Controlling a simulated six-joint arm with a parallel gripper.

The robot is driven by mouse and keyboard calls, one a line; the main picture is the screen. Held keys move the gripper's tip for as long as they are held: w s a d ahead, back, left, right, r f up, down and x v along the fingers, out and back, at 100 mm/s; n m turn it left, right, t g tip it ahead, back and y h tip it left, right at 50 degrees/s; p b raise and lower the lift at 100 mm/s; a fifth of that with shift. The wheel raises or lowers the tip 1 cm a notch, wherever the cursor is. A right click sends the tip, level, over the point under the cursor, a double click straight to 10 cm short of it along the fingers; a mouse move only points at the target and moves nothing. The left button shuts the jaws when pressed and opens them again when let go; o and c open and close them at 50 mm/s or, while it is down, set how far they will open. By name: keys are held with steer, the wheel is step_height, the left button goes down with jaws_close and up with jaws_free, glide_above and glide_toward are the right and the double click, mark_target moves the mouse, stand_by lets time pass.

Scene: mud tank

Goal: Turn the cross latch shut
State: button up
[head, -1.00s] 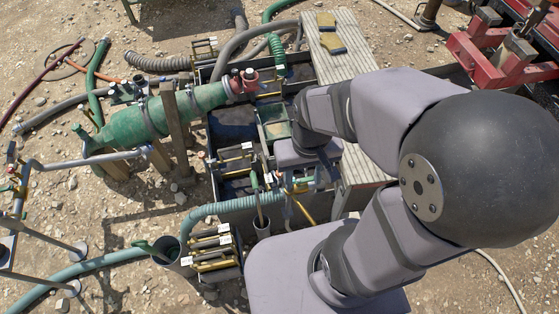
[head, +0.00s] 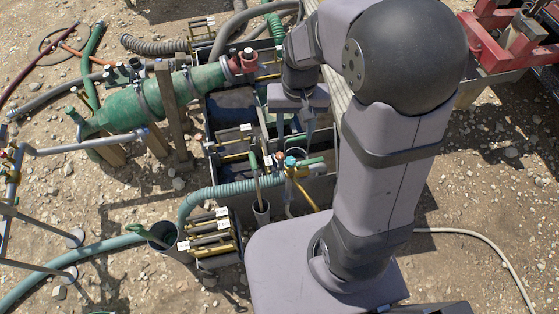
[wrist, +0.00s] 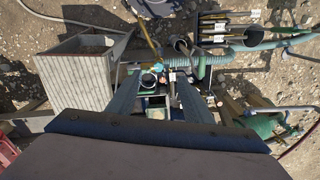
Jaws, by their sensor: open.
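I cannot make out the cross latch for certain. A small blue-topped fitting (head: 290,161) with yellow parts below it sits at the near end of the dark mud tank (head: 318,190). It is too small to tell whether it is the latch or how it is turned. My gripper (head: 294,128) is above the tank, just beyond the fitting in the head view, pointing down. In the wrist view my gripper (wrist: 159,76) has its two fingers wide apart with nothing held.
A green cylinder (head: 135,112) lies left of the tank beside a wooden post. A ribbed hose (head: 225,192) runs past the tank's near end. Yellow-handled tools (head: 210,238) and a bucket (head: 163,234) stand at the front left. A pale plank box (wrist: 75,75) stands beside the tank.

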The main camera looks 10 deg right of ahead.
mark_target(280, 155)
steer(key=w+f+m+b, duration=0.1)
steer(key=w+f+b, duration=0.4)
steer(key=f+b, duration=0.3)
steer(key=w+f+m+b, duration=0.2)
steer(key=w+f+b, duration=0.4)
steer(key=f, duration=0.8)
steer(key=w+f+m+b, duration=0.2)
steer(key=w+f+b, duration=0.3)
steer(key=f+b, duration=0.5)
steer(key=shift+w+f, duration=0.35)
steer(key=shift+f, duration=0.25)
steer(key=shift+f, duration=0.1)
steer(key=shift+f+b, duration=0.3)
steer(key=shift+f, duration=3.25)
steer(key=c, duration=1.1)
steer(key=shift+o, duration=0.2)
